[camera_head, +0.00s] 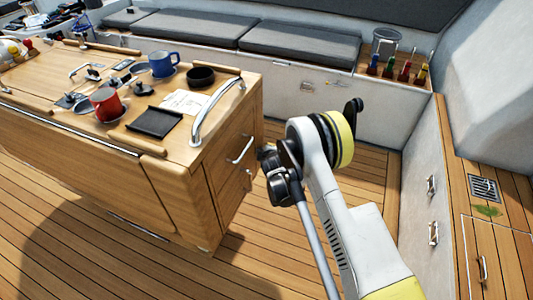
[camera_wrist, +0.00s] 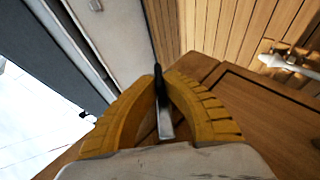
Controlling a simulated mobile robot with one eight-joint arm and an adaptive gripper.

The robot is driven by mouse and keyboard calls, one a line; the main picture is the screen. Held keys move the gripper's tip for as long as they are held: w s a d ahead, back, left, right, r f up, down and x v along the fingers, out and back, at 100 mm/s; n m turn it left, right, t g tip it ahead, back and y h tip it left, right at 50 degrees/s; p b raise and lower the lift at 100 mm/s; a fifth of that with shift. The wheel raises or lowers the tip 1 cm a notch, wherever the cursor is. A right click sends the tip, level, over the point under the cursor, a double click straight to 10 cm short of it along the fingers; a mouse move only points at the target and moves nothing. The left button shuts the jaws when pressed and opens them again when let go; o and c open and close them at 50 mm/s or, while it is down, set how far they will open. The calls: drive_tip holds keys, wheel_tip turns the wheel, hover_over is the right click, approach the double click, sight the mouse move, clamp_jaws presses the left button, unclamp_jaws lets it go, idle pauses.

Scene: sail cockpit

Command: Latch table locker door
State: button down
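The table locker door (camera_head: 226,172) is on the wooden table's end face. It looks closed or nearly so; any small gap cannot be told. A metal pull handle (camera_head: 239,150) is on its upper part, with a small metal latch (camera_head: 248,180) below. My gripper (camera_head: 263,158) is just right of the handle, in front of the end face. In the wrist view my gripper's yellow fingers (camera_wrist: 162,76) converge, with a narrow dark and metal piece (camera_wrist: 165,122) between them. Whether they grip it is unclear. A pale metal fitting (camera_wrist: 287,63) lies to their right on the wood.
The table top (camera_head: 60,88) holds a red mug (camera_head: 105,103), a blue mug (camera_head: 163,64) and a black bowl (camera_head: 201,77). A metal rail (camera_head: 212,112) edges the table's near right end. White benches (camera_head: 300,75) stand behind and right. Planked floor (camera_head: 290,250) is open in front.

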drive_tip(key=shift+f+n+t+h, duration=0.2)
drive_tip(key=shift+n+t+h, duration=0.15)
drive_tip(key=shift+t, duration=1.15)
drive_tip(key=c, duration=1.5)
unclamp_jaws()
drive_tip(key=shift+o, duration=0.2)
drive_tip(key=shift+r, duration=0.15)
wheel_tip(320, 180, up, 10)
drive_tip(key=shift+f, duration=0.1)
